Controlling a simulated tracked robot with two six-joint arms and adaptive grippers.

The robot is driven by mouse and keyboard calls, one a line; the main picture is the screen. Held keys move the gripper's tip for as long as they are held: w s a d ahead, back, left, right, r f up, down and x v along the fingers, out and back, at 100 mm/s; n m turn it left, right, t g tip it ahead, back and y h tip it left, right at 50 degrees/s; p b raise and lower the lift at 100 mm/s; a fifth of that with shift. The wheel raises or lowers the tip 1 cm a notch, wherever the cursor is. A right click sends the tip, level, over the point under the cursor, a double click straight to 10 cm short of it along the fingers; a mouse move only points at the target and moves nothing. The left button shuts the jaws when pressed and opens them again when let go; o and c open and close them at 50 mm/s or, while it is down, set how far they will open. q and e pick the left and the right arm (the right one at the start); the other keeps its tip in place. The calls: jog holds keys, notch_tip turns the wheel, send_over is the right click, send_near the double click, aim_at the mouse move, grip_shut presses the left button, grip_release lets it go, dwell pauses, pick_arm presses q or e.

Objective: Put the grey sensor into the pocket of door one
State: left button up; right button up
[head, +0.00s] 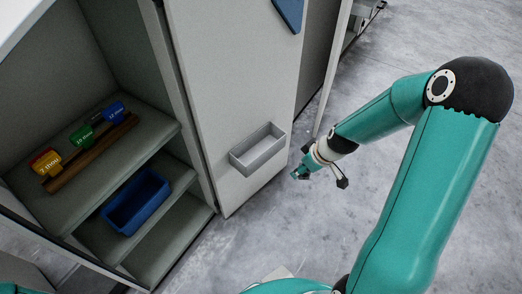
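A pale grey cabinet door (230,100) stands open in the middle of the head view; no number is readable on it. A grey open-topped pocket (258,149) is fixed low on its face. I see no separate sensor in the pocket, though its floor is partly hidden by the front wall. My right gripper (320,177) is just right of the pocket and apart from it, beyond the door's edge. Its fingers are spread, with nothing visible between them. I cannot make out the grey sensor anywhere. My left gripper is out of view.
Left, an open cabinet has shelves (165,130). The upper one holds a wooden rack (95,150) with red-yellow, green and blue labelled pieces. A blue bin (136,201) sits on the shelf below. A blue plate (289,12) is high on the door. Concrete floor (420,40) lies right.

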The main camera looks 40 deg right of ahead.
jog(key=w+a+p, duration=0.1)
jog(key=w+p, duration=0.4)
jog(key=w, duration=0.1)
jog(key=b, duration=0.3)
send_near(253, 149)
jog(key=shift+w+a, duration=0.2)
jog(key=shift+w, duration=0.6)
notch_tip(253, 149, down, 5)
jog(key=shift+f+b, duration=0.1)
jog(key=shift+b, duration=0.75)
jog(key=shift+w+f, duration=0.2)
jog(key=shift+f, duration=0.1)
jog(key=shift+r, duration=0.1)
